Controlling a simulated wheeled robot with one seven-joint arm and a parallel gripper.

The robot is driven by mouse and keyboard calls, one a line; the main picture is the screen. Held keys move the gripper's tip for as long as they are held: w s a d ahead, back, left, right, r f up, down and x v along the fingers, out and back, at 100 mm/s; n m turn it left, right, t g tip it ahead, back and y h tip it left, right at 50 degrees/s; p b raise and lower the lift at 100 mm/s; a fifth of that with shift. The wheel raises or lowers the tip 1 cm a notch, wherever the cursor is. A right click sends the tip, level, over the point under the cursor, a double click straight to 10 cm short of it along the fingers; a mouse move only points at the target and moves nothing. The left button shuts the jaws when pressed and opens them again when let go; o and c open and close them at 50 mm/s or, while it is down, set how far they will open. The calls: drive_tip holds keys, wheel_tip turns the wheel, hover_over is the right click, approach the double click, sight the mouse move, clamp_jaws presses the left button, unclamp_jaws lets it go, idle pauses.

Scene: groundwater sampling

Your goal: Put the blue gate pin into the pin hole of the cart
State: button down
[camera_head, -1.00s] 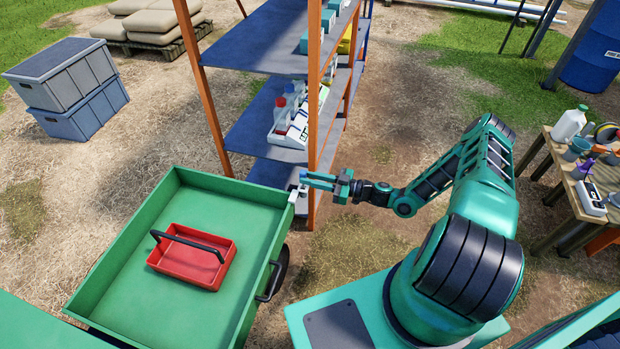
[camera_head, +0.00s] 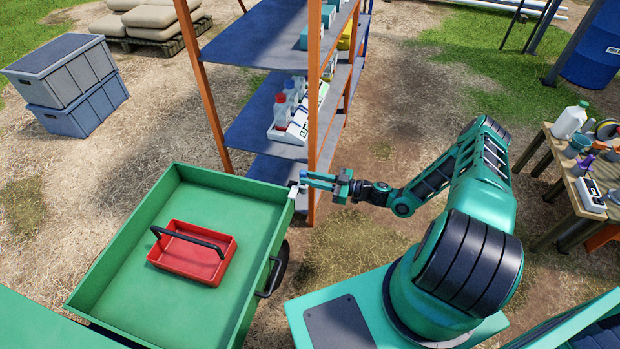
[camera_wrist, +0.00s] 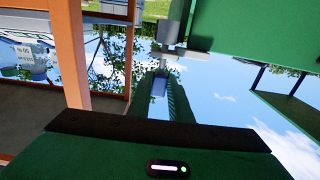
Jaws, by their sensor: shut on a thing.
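The green cart (camera_head: 188,180) stands at the left with its corner close to the shelf post. A small pale bracket (camera_head: 294,191) sits on its far right corner; the pin hole itself is too small to make out. My gripper (camera_head: 312,178) is at this bracket, reaching in from the right, shut on the blue gate pin (camera_head: 303,176). Only a bit of the pin shows beyond the fingers. In the wrist view the fingers (camera_wrist: 160,92) point toward the grey bracket (camera_wrist: 181,49). Whether the pin is in the hole or only above it, I cannot tell.
A red tool tray (camera_head: 192,252) with a black handle lies in the cart. An orange-posted shelf (camera_head: 314,110) with bottles stands right behind the cart corner, close to my gripper. A wooden table (camera_head: 560,165) with sampling items is at the right.

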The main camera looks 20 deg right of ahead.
drive_tip(key=shift+f, duration=1.25)
drive_tip(key=c, duration=1.5)
unclamp_jaws()
drive_tip(key=shift+c, duration=0.2)
drive_tip(key=v, duration=1)
drive_tip(key=shift+s+d, duration=0.25)
drive_tip(key=shift+d, duration=0.05)
